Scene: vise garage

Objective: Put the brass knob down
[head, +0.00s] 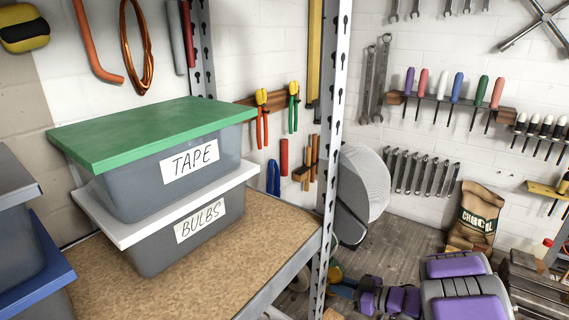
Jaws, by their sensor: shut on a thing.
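I do not see the brass knob in the head view.
A shelf (190,285) bears a grey TAPE box (140,200) with a green lid, stacked on a BULBS box (150,255). A metal upright (333,130) edges it.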

